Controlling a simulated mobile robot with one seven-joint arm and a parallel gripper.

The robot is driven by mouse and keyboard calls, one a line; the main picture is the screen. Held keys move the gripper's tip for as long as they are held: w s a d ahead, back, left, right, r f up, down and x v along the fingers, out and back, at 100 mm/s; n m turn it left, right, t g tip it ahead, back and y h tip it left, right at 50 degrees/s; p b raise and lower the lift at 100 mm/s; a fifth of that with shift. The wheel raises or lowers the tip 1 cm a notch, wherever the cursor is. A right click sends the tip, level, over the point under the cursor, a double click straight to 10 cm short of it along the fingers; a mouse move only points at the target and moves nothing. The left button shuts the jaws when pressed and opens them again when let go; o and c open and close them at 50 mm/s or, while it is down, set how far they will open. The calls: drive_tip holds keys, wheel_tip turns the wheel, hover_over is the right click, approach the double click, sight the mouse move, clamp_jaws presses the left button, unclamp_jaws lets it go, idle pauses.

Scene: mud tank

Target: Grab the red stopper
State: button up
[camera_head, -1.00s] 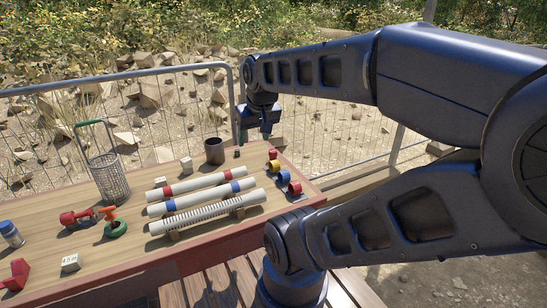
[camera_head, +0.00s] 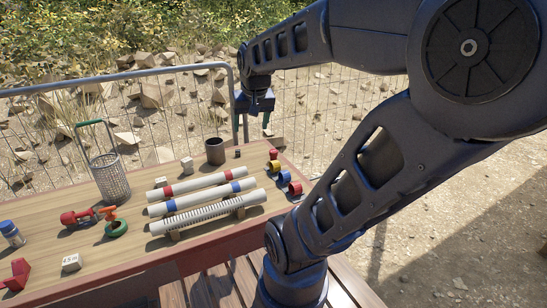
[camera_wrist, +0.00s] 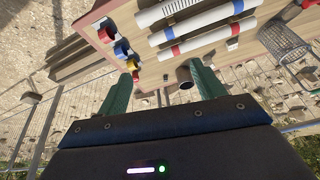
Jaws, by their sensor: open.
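Short coloured stoppers stand in a row at the table's right end. A red stopper (camera_head: 295,188) is nearest, then a blue one (camera_head: 284,177), a yellow one (camera_head: 275,166) and another red one (camera_head: 273,154). In the wrist view the two red ones are at the row's ends, one at upper left (camera_wrist: 104,34) and one near my left finger (camera_wrist: 136,75). My gripper (camera_head: 254,122) is open and empty, beyond the table's far right corner. In the wrist view its two green fingers (camera_wrist: 160,88) are wide apart, touching no stopper.
Three pale tubes (camera_head: 205,204) lie on the wooden table (camera_head: 60,230) left of the stoppers. A dark cup (camera_head: 215,151) stands at the far edge. A wire basket (camera_head: 111,178) stands farther left. A mesh fence (camera_head: 185,105) runs behind the table.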

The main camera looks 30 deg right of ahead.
drive_tip(key=w+d+m+g, duration=0.1)
drive_tip(key=w+d+m, duration=0.35)
drive_tip(key=w, duration=0.85)
drive_tip(key=m+g, duration=0.3)
drive_tip(key=m, duration=0.9)
hover_over(274, 151)
drive_tip(key=shift+n, duration=0.25)
drive_tip(key=f, duration=2.8)
drive_tip(key=shift+w, duration=0.35)
drive_tip(key=shift+w+d+f, duration=0.1)
drive_tip(key=shift+d+f, duration=0.1)
drive_tip(key=shift+f, duration=0.2)
drive_tip(key=f, duration=1)
drive_tip(key=shift+s+a+f, duration=0.2)
drive_tip(key=shift+f, duration=0.05)
drive_tip(key=c, duration=1.1)
